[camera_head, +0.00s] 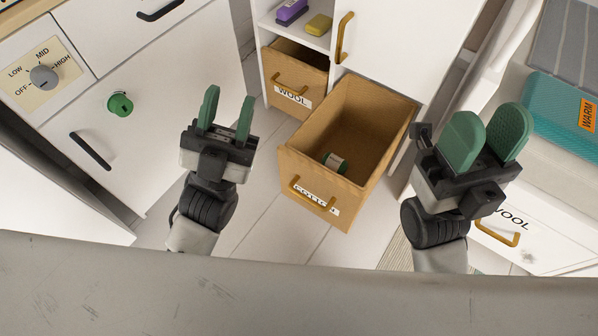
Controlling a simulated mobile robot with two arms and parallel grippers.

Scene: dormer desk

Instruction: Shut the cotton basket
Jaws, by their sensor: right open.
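The cotton basket (365,102) is a brown drawer-like box, pulled far out of the white cabinet. Its front has a brass handle (312,195) and a label partly covered by the handle. A small green and white round item (335,162) lies inside near the front. My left gripper (228,104) is open and empty, to the left of the basket and apart from it. My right gripper (489,128) is open and empty, to the right of the basket.
A brown basket labelled WOOL (292,93) sits in the cabinet at left. Purple (291,12) and yellow (318,24) blocks lie on the shelf above. A white unit with a dial (43,77) stands left. A teal box (560,110) is right. Floor before the basket is clear.

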